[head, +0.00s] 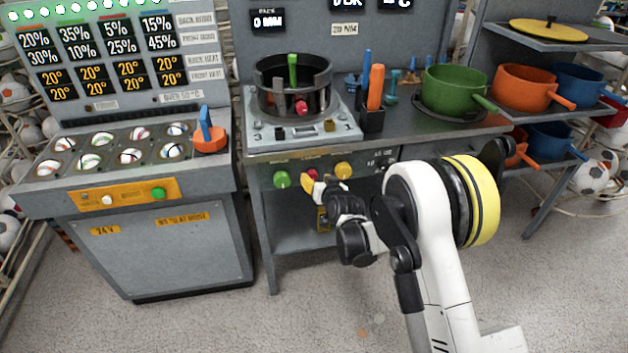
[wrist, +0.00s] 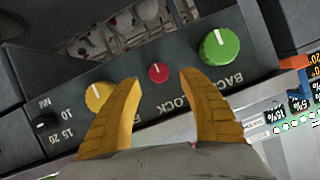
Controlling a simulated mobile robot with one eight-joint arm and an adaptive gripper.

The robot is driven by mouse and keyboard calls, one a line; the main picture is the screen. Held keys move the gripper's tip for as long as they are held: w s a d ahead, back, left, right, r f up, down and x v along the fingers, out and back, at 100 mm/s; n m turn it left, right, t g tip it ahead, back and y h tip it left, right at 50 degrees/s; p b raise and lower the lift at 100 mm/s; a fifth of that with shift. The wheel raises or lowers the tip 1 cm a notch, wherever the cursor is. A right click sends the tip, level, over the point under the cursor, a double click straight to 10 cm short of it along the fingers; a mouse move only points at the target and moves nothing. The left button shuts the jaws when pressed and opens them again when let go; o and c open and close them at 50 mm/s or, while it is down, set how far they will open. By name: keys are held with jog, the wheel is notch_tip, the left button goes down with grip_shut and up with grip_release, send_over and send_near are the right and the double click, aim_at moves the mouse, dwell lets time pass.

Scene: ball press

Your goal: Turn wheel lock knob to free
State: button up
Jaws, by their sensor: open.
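A small red knob (head: 311,174) sits on the front of the workbench, between a green knob (head: 281,180) and a yellow knob (head: 343,170). In the wrist view the red knob (wrist: 159,72) shows between my fingertips, with lettering that reads "LOCK" near it. The green knob (wrist: 219,46) is to its upper right and the yellow knob (wrist: 97,96) to its lower left. My gripper (wrist: 161,77) is open, its yellow fingers pointing at the panel, one on each side of the red knob. I cannot tell how far they are from the panel.
A black round press (head: 293,82) stands on the workbench above the knobs. A tool holder (head: 372,117) and a green pot (head: 452,90) are to the right. A grey ball cabinet (head: 150,240) stands at left. The floor in front is clear.

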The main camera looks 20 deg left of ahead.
aim_at(314, 176)
jog(key=b+x, duration=0.1)
jog(key=x, duration=0.3)
jog(key=shift+w+a+f, duration=0.1)
jog(key=shift+w+a, duration=0.05)
jog(key=shift+w, duration=0.05)
grip_shut()
